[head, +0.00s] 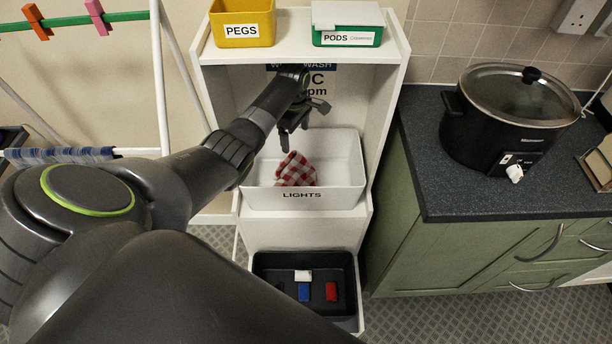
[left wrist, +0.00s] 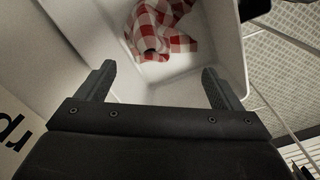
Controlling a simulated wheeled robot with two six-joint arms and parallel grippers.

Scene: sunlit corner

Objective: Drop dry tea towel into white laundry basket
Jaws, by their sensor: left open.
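The tea towel (head: 296,169), red and white checked, lies crumpled inside the white laundry basket (head: 345,186) labelled LIGHTS. The basket sits on the middle level of a white shelf unit. My left gripper (head: 293,140) is above the towel at the back of the basket, open and empty. In the left wrist view the fingers of my left gripper (left wrist: 158,85) are spread wide, and the towel (left wrist: 160,28) lies beyond them in the basket (left wrist: 226,40), apart from them. My right gripper is not in view.
The white shelf unit (head: 388,95) has side walls close around the basket. A yellow PEGS box (head: 242,30) and a green PODS box (head: 347,38) stand on top. A dark bin (head: 318,311) with small coloured items is below. A slow cooker (head: 505,115) stands on the right counter.

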